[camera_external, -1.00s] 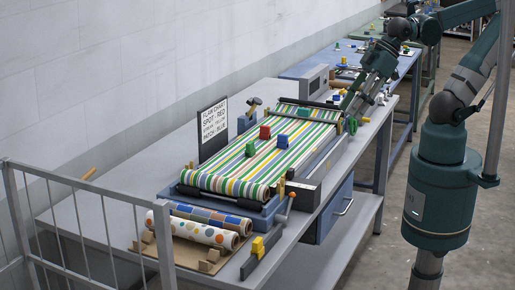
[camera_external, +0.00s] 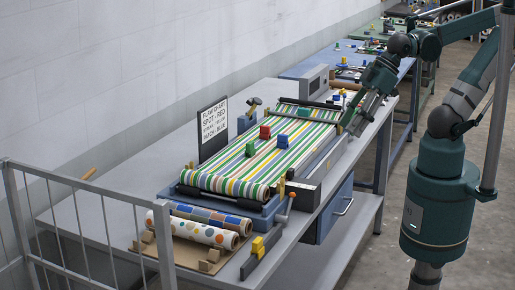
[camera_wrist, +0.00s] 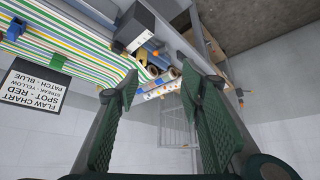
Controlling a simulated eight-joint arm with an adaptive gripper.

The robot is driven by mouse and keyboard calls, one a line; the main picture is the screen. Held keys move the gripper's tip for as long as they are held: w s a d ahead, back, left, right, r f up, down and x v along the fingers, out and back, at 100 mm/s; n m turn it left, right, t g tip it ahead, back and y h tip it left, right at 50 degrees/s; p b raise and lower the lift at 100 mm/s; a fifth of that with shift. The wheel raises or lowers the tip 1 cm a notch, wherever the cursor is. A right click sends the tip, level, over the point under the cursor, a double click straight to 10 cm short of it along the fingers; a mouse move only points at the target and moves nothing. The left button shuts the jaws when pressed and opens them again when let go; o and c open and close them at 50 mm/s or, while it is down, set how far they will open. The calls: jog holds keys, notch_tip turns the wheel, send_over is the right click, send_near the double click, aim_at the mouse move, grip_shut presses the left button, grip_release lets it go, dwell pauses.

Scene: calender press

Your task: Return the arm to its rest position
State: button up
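My gripper (camera_external: 352,121) hangs beside the right end of the press, by the far end of the striped cloth (camera_external: 237,172). In the wrist view my gripper (camera_wrist: 162,80) has its two dark green fingers spread apart with nothing between them. The gripper covers part of the press's right side in the external view; whether it touches there, I cannot tell. A red marker block (camera_external: 265,132) and a blue one (camera_external: 282,141) stand on the cloth. A green block (camera_external: 250,149) stands near them.
A flaw chart sign (camera_external: 213,128) stands behind the press. Two patterned rolls (camera_external: 207,234) lie at the bench's near end. A metal railing (camera_external: 95,235) is at front left. Cluttered worktables (camera_external: 330,62) stand beyond. Floor to the right of the bench is clear.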

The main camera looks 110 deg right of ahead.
jog(key=shift+f+b, duration=2.2)
jog(key=shift+f, duration=0.55)
